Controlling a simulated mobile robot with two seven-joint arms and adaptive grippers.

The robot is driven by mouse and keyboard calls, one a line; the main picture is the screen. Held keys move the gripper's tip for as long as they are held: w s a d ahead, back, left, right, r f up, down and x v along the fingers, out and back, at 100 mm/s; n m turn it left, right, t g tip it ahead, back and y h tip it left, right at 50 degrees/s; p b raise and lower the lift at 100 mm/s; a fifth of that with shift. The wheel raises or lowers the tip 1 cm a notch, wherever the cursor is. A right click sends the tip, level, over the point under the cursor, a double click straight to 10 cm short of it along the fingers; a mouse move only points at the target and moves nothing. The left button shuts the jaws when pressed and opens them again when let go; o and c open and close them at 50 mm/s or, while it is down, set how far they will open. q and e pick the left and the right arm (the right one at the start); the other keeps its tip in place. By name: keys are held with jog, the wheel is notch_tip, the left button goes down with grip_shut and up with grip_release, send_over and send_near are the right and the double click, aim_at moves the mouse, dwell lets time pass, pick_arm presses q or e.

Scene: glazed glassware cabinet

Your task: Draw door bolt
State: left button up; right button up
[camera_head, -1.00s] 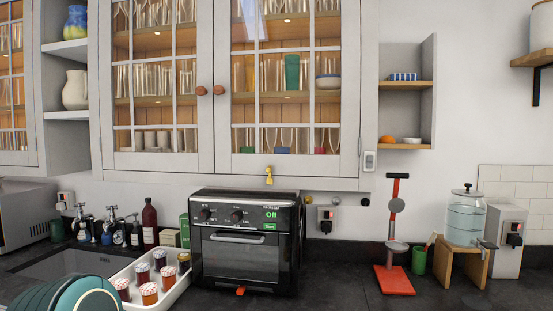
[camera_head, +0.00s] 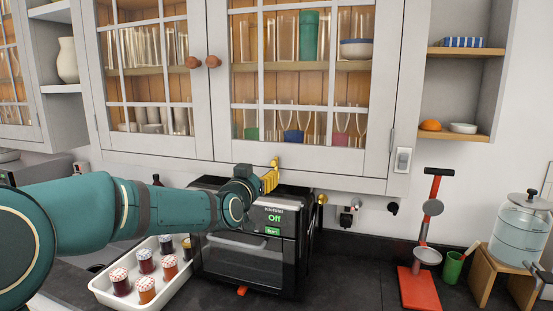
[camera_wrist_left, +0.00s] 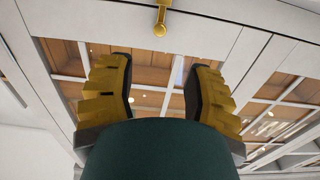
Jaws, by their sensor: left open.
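The brass door bolt (camera_head: 275,162) is at the bottom edge of the right glazed cabinet door (camera_head: 300,155). It also shows in the left wrist view (camera_wrist_left: 160,20), at the top middle, beyond the fingertips. My left gripper (camera_head: 270,181) is just below and beside the bolt in the head view, with its yellow fingers pointing towards it. In the left wrist view my left gripper (camera_wrist_left: 161,62) is open, with nothing between its fingers. I cannot tell whether a finger touches the bolt. My right gripper is not in view.
A toaster oven (camera_head: 250,250) stands close beneath my left gripper. A white tray (camera_head: 107,292) with jars is left of it. A red stand (camera_head: 418,288), green cup (camera_head: 452,268) and water dispenser (camera_head: 515,240) stand to the right. Both cabinet doors are shut.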

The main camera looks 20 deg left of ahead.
aim_at(273, 163)
pick_arm(q)
jog(key=w+p, duration=0.1)
jog(key=w, duration=0.3)
jog(key=w+p, duration=0.1)
jog(key=w, duration=0.7)
jog(key=shift+w+d+f+p, duration=0.1)
jog(key=shift+w+d+p, duration=0.2)
jog(key=shift+p, duration=0.1)
jog(key=shift+o, duration=0.2)
grip_shut()
